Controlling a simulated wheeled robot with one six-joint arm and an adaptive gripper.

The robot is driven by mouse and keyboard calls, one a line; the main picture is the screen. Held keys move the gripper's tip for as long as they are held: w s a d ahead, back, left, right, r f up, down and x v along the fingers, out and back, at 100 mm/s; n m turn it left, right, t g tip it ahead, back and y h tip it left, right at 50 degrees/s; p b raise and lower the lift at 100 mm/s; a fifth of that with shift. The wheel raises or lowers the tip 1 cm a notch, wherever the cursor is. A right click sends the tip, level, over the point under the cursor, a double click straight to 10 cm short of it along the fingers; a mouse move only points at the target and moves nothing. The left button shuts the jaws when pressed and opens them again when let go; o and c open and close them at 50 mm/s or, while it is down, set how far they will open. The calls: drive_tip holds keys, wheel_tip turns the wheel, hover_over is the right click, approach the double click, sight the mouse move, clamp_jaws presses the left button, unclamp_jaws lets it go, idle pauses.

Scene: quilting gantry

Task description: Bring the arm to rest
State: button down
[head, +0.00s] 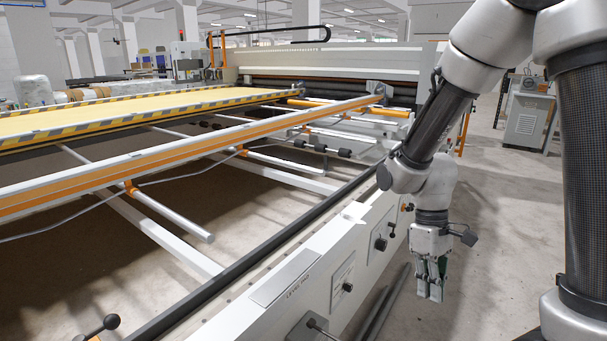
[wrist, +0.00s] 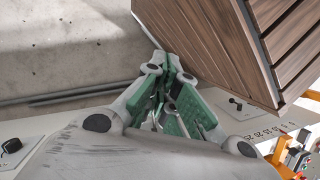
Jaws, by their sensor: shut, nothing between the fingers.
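My arm comes in from the upper right in the head view and bends down. My gripper (head: 430,292) points downward over the concrete floor, to the right of the machine's white front rail (head: 330,245). It is shut and empty. The wrist view shows the gripper's green and grey fingers (wrist: 172,75) close together with nothing between them. The gripper appears apart from the machine's panel in the head view.
Knobs and levers (head: 381,243) stick out of the front panel, left of my gripper. A brown slatted surface (wrist: 215,40) is close in the wrist view; I cannot tell what it belongs to. A grey cabinet (head: 526,118) stands farther back. Bare floor (head: 500,230) lies right of the gripper.

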drive_tip(key=s+d+r+m+t, duration=0.3)
drive_tip(key=d+r+t, duration=0.1)
drive_tip(key=r, duration=0.6)
drive_tip(key=s+d+r+m+t, duration=0.3)
drive_tip(key=d+r, duration=0.3)
drive_tip(key=r, duration=0.4)
drive_tip(key=shift+s+m+t+y, duration=0.3)
drive_tip(key=shift+s+m+t, duration=0.1)
drive_tip(key=shift+s+t, duration=0.3)
